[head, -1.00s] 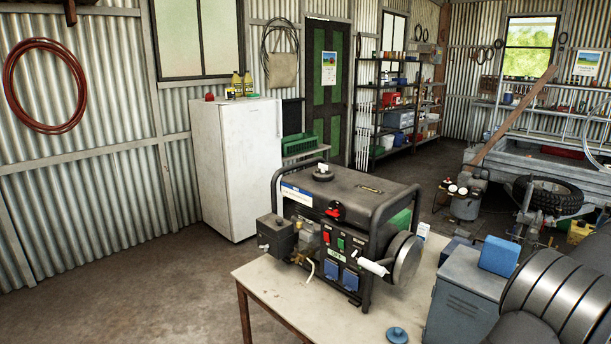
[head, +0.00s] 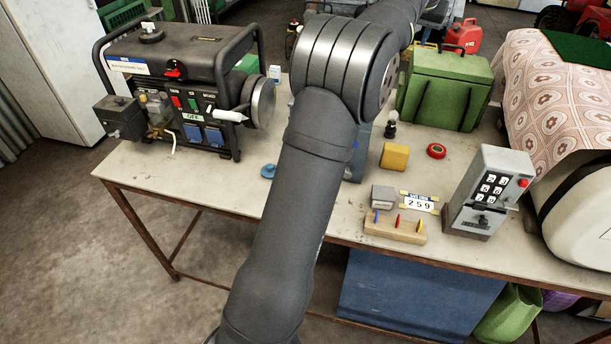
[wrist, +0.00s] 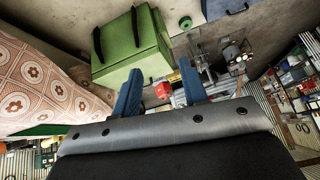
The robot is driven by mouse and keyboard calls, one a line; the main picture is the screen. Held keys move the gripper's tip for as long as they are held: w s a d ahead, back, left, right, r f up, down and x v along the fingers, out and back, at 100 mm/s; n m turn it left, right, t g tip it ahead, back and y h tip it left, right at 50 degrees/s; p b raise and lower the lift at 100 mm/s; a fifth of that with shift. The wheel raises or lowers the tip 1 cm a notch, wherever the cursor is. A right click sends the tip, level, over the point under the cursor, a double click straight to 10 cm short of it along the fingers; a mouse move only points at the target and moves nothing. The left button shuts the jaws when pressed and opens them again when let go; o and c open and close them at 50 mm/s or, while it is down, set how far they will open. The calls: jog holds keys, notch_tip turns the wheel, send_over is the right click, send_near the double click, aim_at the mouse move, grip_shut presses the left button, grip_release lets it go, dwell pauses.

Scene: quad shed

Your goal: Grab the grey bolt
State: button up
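I cannot make out a grey bolt in either view. In the head view my arm crosses the middle of the workbench (head: 140,178) and hides part of its top. My gripper lies out of sight there. In the wrist view my gripper (wrist: 160,82) has its two blue fingers spread apart, with no object held between them. A green box (wrist: 133,45) with dark straps shows beyond the fingers, and a red can (wrist: 163,90) shows in the background through the gap.
A generator (head: 180,75) stands on the bench's left. Toward the right are the green box (head: 447,85), a yellow block (head: 395,156), red tape (head: 436,151), a grey block (head: 383,197), a wooden holder (head: 394,228) and a grey switch box (head: 487,190). A blue knob (head: 268,171) lies near the arm.

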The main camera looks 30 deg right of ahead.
jog(key=a+f+m, duration=0.1)
jog(key=a+f, duration=0.1)
jog(key=a, duration=0.5)
jog(key=a+f+m, duration=0.2)
jog(key=a, duration=0.5)
jog(key=a+f+m, duration=0.1)
jog(key=a+f, duration=0.1)
jog(key=a, duration=0.5)
jog(key=shift+w+a+f+m+g+y, duration=0.1)
jog(key=shift+w+f+m+g+y, duration=0.1)
jog(key=shift+w+m+g+y, duration=0.15)
jog(key=s+a+f+m+g+y, duration=0.1)
jog(key=s+a+f+g+y, duration=0.1)
jog(key=s+a+f, duration=0.4)
jog(key=s+a+f+g+y, duration=0.2)
jog(key=s+a+f, duration=0.1)
jog(key=a+f, duration=0.45)
jog(key=f, duration=1)
jog(key=shift+a+f, duration=0.25)
jog(key=shift+f, duration=0.15)
jog(key=shift+w+f, duration=0.2)
jog(key=shift+f, duration=1.35)
jog(key=shift+w+f, duration=0.2)
jog(key=shift+f, duration=1.3)
jog(key=shift+d, duration=0.1)
grip_shut()
